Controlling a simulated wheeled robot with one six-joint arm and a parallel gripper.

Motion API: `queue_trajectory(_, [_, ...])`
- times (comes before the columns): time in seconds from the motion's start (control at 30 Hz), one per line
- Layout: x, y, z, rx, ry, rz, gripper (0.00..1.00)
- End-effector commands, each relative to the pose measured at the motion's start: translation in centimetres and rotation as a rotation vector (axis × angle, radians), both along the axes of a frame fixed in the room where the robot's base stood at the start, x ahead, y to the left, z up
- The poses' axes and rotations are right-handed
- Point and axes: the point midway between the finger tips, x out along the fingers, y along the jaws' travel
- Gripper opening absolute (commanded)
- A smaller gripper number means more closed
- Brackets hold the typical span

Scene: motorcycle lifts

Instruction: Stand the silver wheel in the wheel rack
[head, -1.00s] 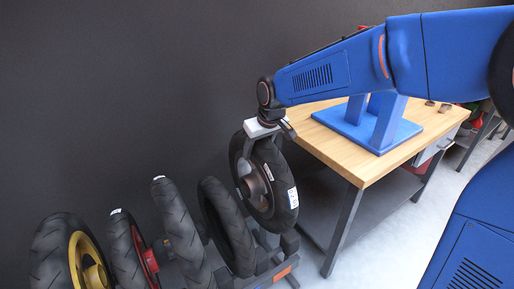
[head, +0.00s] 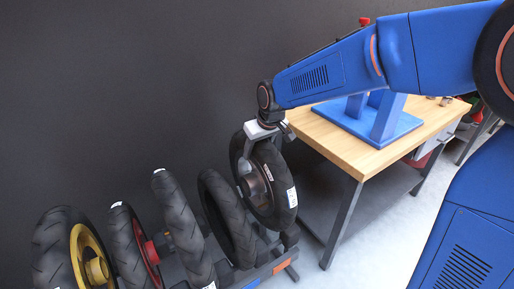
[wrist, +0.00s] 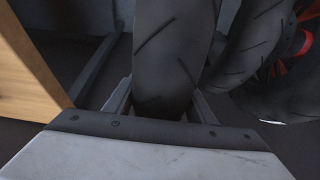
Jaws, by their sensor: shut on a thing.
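My gripper (head: 262,148) is shut on the upper part of a wheel (head: 281,172) with a black tyre, a dull grey-brown hub and white labels. I take this to be the silver wheel, though its rim looks dark here. It hangs upright above the right end of the wheel rack (head: 262,274). Its lower edge is close to the rack's end supports; I cannot tell whether it touches. In the wrist view the tyre (wrist: 172,55) fills the middle between the gripper's fingers, and its far side is hidden.
Left of the held wheel stand a plain black tyre (head: 228,222), another tyre (head: 180,225), a red-hub wheel (head: 130,250) and a yellow-rim wheel (head: 55,250). A wooden-topped workbench (head: 335,150) stands close on the right. A dark wall is behind.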

Motion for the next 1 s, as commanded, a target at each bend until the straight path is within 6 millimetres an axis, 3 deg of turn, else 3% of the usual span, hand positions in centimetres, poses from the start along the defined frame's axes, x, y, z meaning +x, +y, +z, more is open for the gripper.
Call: queue_trajectory(1.0, [0.1, 0.1, -2.7, 0.003, -0.004, 0.0, 0.0])
